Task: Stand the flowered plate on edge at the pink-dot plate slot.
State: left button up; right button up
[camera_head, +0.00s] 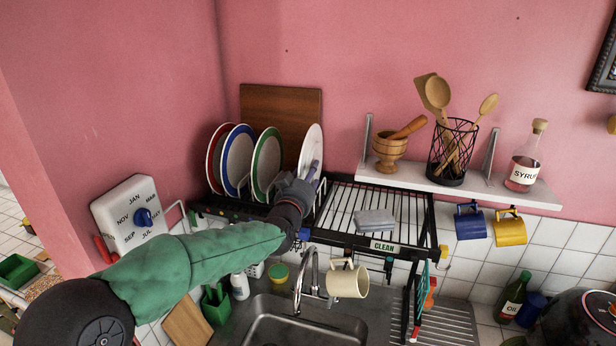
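A white plate (309,147) stands nearly on edge, a little tilted, at the right end of the plate row on the drying rack. I see it almost edge-on, so no flowers can be made out. My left gripper (314,172) is at the plate's lower right rim. Its fingers overlap the rim, and I cannot tell whether they are closed on it. The plate's foot is partly hidden by the gripper. Small coloured dots mark the rack's front left rail (225,212), too small to pick out a pink one. My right gripper is not in view.
Red-, blue- and green-rimmed plates (267,163) stand left of the white plate. A folded grey cloth (375,220) lies on the rack's right part (345,203). A cream mug (347,282) hangs below, over the sink (300,322). A shelf (470,187) with utensils and syrup is at right.

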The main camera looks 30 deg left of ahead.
pick_arm(q)
jog(key=shift+f, duration=0.15)
jog(key=v, duration=1.2)
dwell(0.7)
